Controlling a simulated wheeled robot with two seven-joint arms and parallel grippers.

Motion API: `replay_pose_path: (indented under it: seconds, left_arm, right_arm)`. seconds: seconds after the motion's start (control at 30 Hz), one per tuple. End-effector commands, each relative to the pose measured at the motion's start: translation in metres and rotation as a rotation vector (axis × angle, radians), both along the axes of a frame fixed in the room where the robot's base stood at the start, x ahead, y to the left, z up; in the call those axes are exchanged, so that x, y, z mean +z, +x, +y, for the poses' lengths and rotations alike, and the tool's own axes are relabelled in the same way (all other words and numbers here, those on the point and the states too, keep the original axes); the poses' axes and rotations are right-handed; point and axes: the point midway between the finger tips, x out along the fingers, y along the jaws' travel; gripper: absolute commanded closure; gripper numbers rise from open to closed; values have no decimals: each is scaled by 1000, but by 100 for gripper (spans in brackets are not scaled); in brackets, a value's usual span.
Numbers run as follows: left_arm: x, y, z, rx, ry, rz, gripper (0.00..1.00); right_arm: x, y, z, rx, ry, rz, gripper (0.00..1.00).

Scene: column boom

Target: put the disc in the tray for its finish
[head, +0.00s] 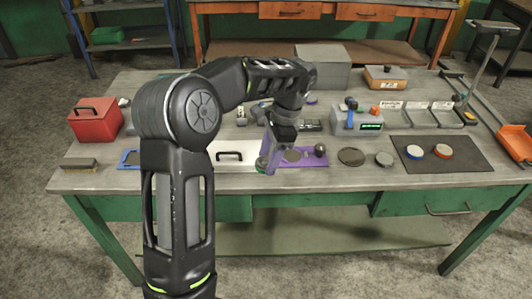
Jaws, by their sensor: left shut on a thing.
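My left gripper (268,162) points down over the left end of a purple board (308,160). It is shut on a small round thing with a green edge (261,164), probably a disc, mostly hidden by the fingers. A flat grey round piece (293,155) and a dark knob (320,149) are on the board. My right gripper is not in view.
A grey machine with a blue lever (370,119) stands behind a dark round plate (351,157) and a small grey round piece (384,159). A red box (95,121) and brush (79,164) are at left. A grey box (322,68) stands at the back.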

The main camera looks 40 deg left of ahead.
Motion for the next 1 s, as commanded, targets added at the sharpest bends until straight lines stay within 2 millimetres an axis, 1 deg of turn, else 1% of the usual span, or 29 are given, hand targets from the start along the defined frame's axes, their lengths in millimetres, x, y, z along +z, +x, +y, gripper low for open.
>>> replay_pose_path:
  seconds: [0.03,0.23,0.37,0.7,0.9,0.93,1.0]
  left_arm:
    - [-6,1,-7,17,-1,0,100]
    - [-35,1,-34,128,-1,1,100]
    - [-60,1,-57,222,-1,3,100]
    - [-135,1,-127,515,-2,4,100]
    - [-176,2,-164,674,-2,1,100]
    - [-181,2,-169,696,-3,1,100]
    - [-179,1,-166,693,-4,8,100]
  right_arm:
    - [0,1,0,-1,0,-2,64]
    - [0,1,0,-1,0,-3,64]
    - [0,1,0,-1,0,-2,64]
    - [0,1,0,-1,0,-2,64]
    - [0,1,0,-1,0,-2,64]
    - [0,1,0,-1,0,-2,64]
    - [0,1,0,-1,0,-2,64]
